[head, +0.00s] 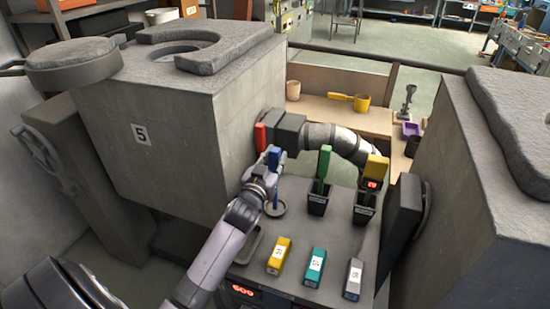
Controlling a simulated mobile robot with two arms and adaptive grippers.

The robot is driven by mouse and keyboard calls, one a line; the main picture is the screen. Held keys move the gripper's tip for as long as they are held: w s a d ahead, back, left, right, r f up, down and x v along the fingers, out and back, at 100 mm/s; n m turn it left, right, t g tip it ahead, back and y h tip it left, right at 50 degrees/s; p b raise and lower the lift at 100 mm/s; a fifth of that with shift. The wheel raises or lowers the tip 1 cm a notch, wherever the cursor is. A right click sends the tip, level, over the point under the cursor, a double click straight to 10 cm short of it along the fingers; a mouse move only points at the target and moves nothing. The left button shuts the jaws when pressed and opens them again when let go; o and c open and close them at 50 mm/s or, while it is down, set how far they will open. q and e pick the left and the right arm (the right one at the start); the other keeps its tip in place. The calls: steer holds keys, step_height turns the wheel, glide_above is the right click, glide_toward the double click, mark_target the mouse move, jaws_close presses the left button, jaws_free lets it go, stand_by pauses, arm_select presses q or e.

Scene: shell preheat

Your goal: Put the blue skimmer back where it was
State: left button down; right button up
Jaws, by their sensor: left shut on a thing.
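The blue skimmer (275,198) hangs roughly upright in the head view, its blue handle at the top. A round, pale-rimmed dish shape (275,211) shows at its lower end, just above or on the grey bench top; I cannot tell which. My left gripper (273,158) is shut on the skimmer near the top of its handle. To the right, a dark holder (317,206) holds a green-handled tool (323,165).
Yellow (279,256), teal (314,266) and grey (353,279) labelled blocks lie along the bench front. A large grey furnace block (180,120) stands left, another (490,190) right.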

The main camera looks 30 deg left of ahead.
arm_select(q)
steer(key=c, duration=1.8)
jaws_free()
steer(key=shift+f, duration=0.1)
steer(key=o, duration=0.4)
steer(key=shift+c, duration=0.2)
steer(key=shift+o, duration=0.4)
arm_select(e)
steer(key=shift+d, duration=0.25)
steer(key=shift+w, duration=0.1)
arm_select(q)
steer(key=b+v, duration=0.2)
steer(key=v, duration=1)
arm_select(e)
steer(key=shift+f, duration=1)
steer(key=shift+a, duration=0.15)
